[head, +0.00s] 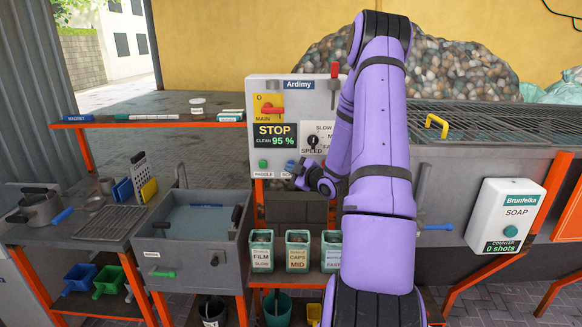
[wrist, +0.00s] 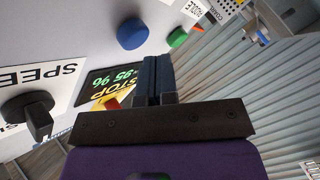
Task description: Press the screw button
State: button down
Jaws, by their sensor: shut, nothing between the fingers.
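The control panel (head: 262,95) is a pale upright box headed Ardimy. The screw button is the blue round button (head: 290,164) low on the panel, with its label partly hidden by my gripper; it also shows in the wrist view (wrist: 131,33). My gripper (head: 297,171) is in front of the panel's lower edge, beside the blue button. In the wrist view my gripper (wrist: 156,60) has its fingers together and empty, with the tips just below the blue button in the picture. Contact does not show there.
A green button (head: 263,163) labelled PADDLE sits left of the blue one; it shows close to it in the wrist view (wrist: 177,38). A speed knob (head: 313,142) and a red main switch (head: 271,110) are above. Bins (head: 261,252) stand below. My arm hides the panel's right side.

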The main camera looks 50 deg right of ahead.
jog(key=shift+w+d, duration=0.1)
jog(key=shift+d, duration=0.05)
jog(key=shift+w+d, duration=0.2)
jog(key=shift+w+d, duration=0.3)
jog(key=shift+d, duration=0.05)
dwell(1.0)
dwell(0.4)
jog(key=shift+s+a, duration=0.6)
jog(key=shift+a, duration=0.05)
jog(key=shift+s+a, duration=1.65)
jog(key=shift+a, duration=0.3)
